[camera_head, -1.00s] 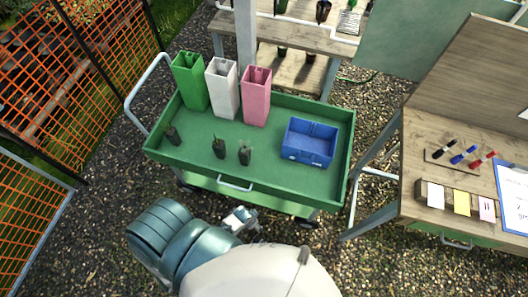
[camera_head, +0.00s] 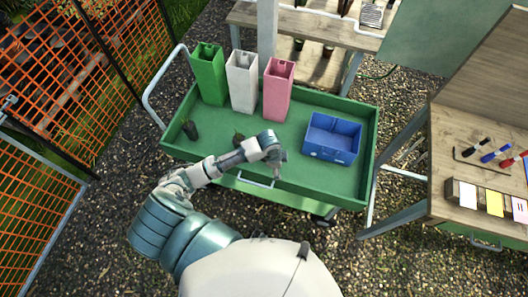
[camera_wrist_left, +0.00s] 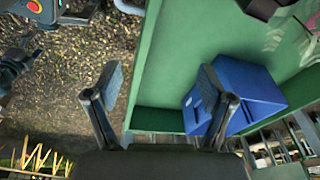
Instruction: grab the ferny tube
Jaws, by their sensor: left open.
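Small dark plant tubes stand in the green cart tray (camera_head: 335,184). One tube (camera_head: 190,130) is at the tray's left. Another tube (camera_head: 238,138) is partly hidden behind my left arm. A third, seen earlier to its right, is hidden by the arm now. I cannot tell which tube is ferny. My left gripper (camera_head: 277,170) is over the tray's front part, left of the blue bin (camera_head: 332,138). In the left wrist view its two fingers (camera_wrist_left: 160,82) are apart with nothing between them, and the blue bin (camera_wrist_left: 245,95) lies beyond the right finger. My right gripper is not in view.
Tall green (camera_head: 208,75), white (camera_head: 242,82) and pink (camera_head: 277,90) containers stand along the tray's back. A wooden bench (camera_head: 455,135) with pens and cards is at the right. Orange mesh fencing (camera_head: 50,70) is at the left.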

